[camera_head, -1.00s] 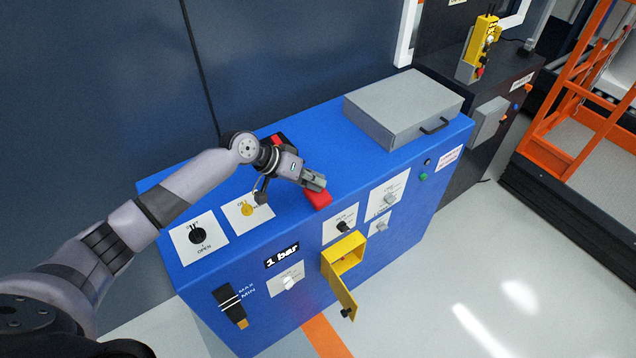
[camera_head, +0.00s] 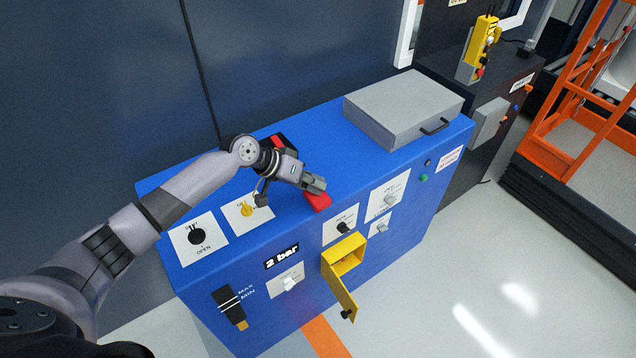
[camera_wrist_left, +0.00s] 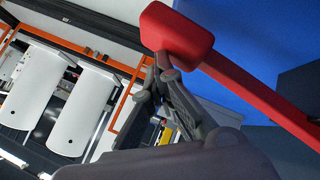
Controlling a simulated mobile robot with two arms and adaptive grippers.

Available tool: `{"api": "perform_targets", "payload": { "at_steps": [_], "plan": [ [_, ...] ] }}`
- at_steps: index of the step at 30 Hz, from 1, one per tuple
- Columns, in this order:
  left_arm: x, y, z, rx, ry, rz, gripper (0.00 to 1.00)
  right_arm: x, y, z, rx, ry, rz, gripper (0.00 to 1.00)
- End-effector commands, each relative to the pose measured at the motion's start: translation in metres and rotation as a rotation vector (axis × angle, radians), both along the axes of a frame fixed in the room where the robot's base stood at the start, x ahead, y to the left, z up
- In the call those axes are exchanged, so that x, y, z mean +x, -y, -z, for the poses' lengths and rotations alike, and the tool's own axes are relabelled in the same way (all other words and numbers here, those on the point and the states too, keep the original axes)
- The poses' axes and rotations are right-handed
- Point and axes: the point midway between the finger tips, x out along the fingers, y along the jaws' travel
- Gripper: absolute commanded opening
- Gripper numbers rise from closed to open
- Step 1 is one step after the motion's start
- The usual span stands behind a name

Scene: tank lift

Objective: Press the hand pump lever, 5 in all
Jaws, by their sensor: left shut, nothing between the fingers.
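The hand pump lever is red, with a block-shaped end (camera_head: 318,201) that sticks out over the front of the blue cabinet's top. In the left wrist view the lever (camera_wrist_left: 243,83) runs from its block end at upper middle to the lower right. My left gripper (camera_head: 316,184) is shut and empty, right at the lever's block end. In the wrist view its fingertips (camera_wrist_left: 164,68) meet just below the block; I cannot tell whether they touch it. The pressure display (camera_head: 282,256) on the cabinet front reads "2 bar". My right gripper is not in view.
The blue cabinet (camera_head: 340,140) carries a grey case (camera_head: 402,105) with a handle at the right. A small yellow box (camera_head: 345,256) with its door hanging open sticks out from the front. Knobs and switches sit on white plates around it. Clear floor lies at the right.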

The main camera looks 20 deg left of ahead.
Motion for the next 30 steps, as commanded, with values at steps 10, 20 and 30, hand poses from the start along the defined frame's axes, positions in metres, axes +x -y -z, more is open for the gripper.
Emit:
{"api": "perform_targets", "payload": {
  "at_steps": [10, 20, 30],
  "plan": [
    [-0.001, 0.0, -0.002, 0.001, -0.004, 0.001, 0.0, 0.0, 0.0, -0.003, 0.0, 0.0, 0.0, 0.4],
    [-0.001, 0.0, -0.023, 0.001, -0.003, 0.0, 0.0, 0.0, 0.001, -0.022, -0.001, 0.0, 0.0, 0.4],
    [0.0, 0.0, -0.043, 0.001, -0.002, 0.0, 0.0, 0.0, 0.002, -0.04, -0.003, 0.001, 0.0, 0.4]
  ]
}}
